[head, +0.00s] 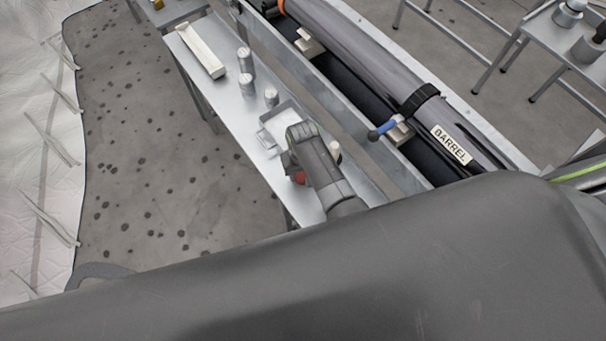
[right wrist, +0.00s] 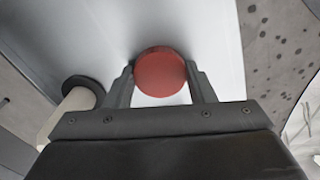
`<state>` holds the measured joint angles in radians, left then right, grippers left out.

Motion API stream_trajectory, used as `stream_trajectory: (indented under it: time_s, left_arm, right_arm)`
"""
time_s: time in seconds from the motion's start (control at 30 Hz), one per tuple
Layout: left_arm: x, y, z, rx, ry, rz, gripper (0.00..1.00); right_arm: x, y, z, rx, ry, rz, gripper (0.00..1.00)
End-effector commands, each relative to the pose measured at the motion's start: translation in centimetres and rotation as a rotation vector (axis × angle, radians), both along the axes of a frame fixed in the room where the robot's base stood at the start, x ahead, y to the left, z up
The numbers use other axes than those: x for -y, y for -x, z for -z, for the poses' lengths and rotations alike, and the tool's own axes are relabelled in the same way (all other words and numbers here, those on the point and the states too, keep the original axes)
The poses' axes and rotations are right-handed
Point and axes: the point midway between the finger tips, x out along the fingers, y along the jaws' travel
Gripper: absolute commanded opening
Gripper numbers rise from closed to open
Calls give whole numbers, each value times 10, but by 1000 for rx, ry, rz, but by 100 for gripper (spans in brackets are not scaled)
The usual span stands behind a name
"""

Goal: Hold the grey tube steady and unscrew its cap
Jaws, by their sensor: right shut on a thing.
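My right gripper (head: 300,172) is low over the narrow metal side table. In the right wrist view, the fingers of the right gripper (right wrist: 162,80) close on both sides of a round red piece (right wrist: 160,72), seen flat face on. A bit of the red piece (head: 299,178) shows beside the gripper in the head view. I cannot tell whether it is the cap or what is beneath it; no grey tube body shows under it. A pale cylinder with a dark round end (right wrist: 76,98) is left of the gripper in the right wrist view. My left gripper is out of view.
The side table (head: 222,92) carries a white tray (head: 201,50), small metal cylinders (head: 246,61) and a grey bin (head: 277,124). Beside it, a long grey tube marked BARREL (head: 372,60) lies in a trough, with a blue-handled tool (head: 383,130) near it.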

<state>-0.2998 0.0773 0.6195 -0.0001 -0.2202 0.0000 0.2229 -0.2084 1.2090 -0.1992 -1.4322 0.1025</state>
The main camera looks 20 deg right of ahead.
Motion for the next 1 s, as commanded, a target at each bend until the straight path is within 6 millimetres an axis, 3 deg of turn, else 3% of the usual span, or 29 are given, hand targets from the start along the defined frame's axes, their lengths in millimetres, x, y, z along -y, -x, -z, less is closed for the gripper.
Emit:
stream_trajectory:
  time_s: [0.37,0.4,0.57,1.0]
  left_arm:
    - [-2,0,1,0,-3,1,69]
    - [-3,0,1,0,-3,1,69]
    - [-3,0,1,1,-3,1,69]
    - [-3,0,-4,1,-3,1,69]
  right_arm:
    - [0,0,3,-1,0,-1,22]
    - [0,0,3,-1,0,-1,52]
    - [0,0,3,-1,0,0,71]
    - [0,0,-4,0,0,0,71]
